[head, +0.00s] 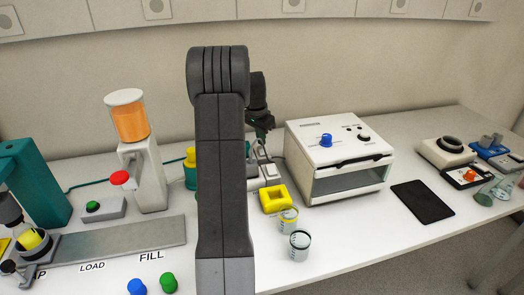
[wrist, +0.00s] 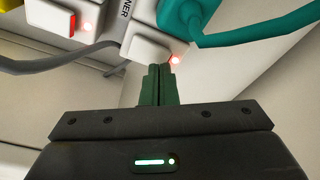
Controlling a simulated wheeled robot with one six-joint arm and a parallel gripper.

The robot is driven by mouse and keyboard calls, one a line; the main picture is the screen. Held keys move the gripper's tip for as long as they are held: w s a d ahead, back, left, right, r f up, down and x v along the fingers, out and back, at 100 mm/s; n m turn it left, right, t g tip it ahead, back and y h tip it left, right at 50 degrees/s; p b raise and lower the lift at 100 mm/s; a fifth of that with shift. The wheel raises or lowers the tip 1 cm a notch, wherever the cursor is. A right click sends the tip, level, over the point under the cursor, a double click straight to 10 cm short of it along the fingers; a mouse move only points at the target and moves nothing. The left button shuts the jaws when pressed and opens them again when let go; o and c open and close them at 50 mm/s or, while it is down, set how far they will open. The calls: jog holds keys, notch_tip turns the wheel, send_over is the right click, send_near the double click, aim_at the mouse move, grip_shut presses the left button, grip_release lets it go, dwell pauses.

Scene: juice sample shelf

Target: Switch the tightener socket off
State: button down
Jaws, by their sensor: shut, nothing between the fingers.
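In the wrist view a white socket block with a switch (wrist: 150,42) sits just ahead of my gripper (wrist: 158,70). A partly visible label ending in "NER" (wrist: 126,12) is beside it. A small red light (wrist: 175,60) glows at the block's edge, close to the fingertips. My gripper's dark green fingers are shut with nothing between them; whether they touch the block I cannot tell. In the head view my gripper (head: 262,128) is above the light-coloured socket strip (head: 268,171) behind my arm, which hides part of it.
A teal plug (wrist: 190,18) with its cable is close on the right in the wrist view. Another switch with a red rocker (wrist: 72,24) is on the left, near a grey cable (wrist: 55,65). A white oven-like box (head: 340,150) and a yellow holder (head: 274,199) stand near the strip.

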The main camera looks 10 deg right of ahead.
aim_at(261, 148)
jog(key=shift+f+b, duration=0.4)
jog(key=shift+f, duration=0.35)
jog(key=shift+r+p, duration=2.75)
jog(key=shift+r, duration=0.85)
jog(key=shift+f, duration=0.2)
notch_tip(261, 148, down, 7)
jog(key=b, duration=0.5)
jog(key=shift+b, duration=0.3)
jog(key=shift+r, duration=0.25)
jog(key=shift+r, duration=0.1)
